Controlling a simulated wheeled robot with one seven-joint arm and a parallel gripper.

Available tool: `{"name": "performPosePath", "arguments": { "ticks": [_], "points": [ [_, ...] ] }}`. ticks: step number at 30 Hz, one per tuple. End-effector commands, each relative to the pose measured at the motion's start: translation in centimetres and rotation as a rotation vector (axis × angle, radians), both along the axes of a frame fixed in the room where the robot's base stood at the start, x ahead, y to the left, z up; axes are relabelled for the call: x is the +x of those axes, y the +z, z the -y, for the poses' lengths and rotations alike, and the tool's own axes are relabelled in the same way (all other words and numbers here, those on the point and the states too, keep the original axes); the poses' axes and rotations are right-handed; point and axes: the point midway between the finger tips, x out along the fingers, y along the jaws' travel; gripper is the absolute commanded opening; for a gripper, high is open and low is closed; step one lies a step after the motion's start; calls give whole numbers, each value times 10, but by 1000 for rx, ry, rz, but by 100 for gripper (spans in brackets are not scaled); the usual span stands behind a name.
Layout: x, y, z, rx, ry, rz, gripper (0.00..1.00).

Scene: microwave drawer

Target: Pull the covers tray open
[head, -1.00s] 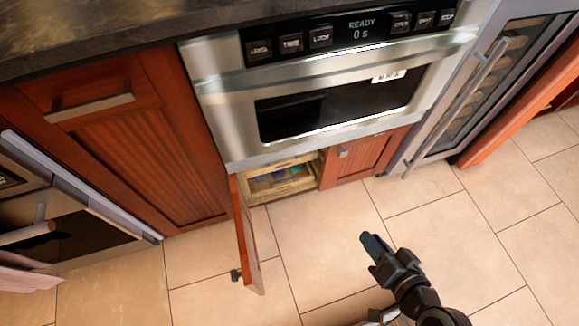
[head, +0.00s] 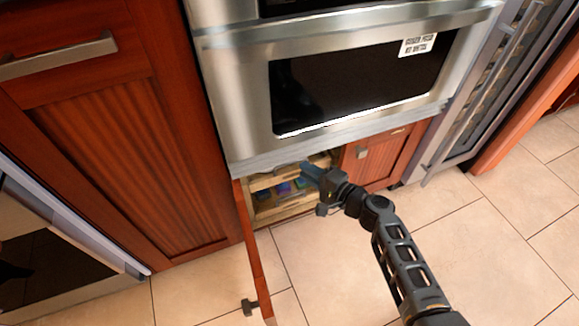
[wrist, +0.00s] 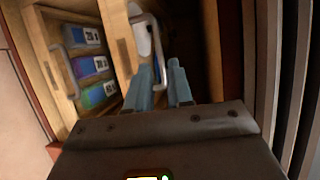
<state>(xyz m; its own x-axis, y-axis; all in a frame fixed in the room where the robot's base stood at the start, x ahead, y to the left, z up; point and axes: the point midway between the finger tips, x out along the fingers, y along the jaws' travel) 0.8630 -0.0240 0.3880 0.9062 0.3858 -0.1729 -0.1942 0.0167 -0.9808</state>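Two wooden pull-out trays sit inside the open cabinet under the microwave. In the wrist view, the tray with a pale rounded item inside, seemingly the covers tray (wrist: 116,40), is at the top middle. In the head view my gripper (head: 308,172) is at the cabinet opening, hiding part of the upper tray.
The open cabinet door (head: 255,255) stands out at left of the opening. A closed door (head: 372,160) is at right, and the microwave (head: 350,85) overhangs above. The tiled floor (head: 480,240) to the right is clear.

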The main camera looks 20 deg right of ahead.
Motion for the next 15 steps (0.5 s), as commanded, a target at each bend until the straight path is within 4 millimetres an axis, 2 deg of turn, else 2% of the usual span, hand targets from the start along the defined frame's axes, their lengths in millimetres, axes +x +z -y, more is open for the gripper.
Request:
{"name": "performPosePath", "arguments": {
  "ticks": [9, 15],
  "points": [
    [44, -10, -19, -2, 1, 1, 21],
    [58, -12, -25, -3, 1, -1, 21]
  ]
}}
